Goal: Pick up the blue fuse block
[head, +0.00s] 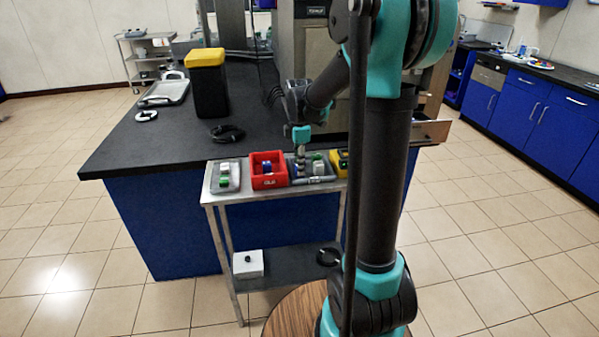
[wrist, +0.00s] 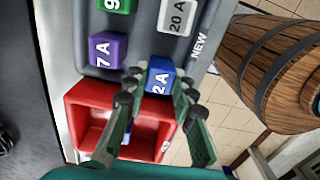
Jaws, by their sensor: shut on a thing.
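The blue fuse block (wrist: 160,77), marked "2 A", sits between the two fingertips of my gripper (wrist: 157,88) in the wrist view. The fingers are shut on its sides, and its labelled top faces the camera. It is at the grey tray marked "NEW" (wrist: 198,45); I cannot tell whether it is lifted off. In the head view my gripper (head: 300,150) points down over the grey tray (head: 326,178) on the small cart, and the block is not clearly visible there.
Beside the held block are a purple "7 A" block (wrist: 107,49), a white "20 A" block (wrist: 178,16) and a green block (wrist: 114,5). A red bin (head: 268,181) adjoins the tray's left. Another grey tray (head: 225,187) and a yellow bin (head: 337,166) flank them.

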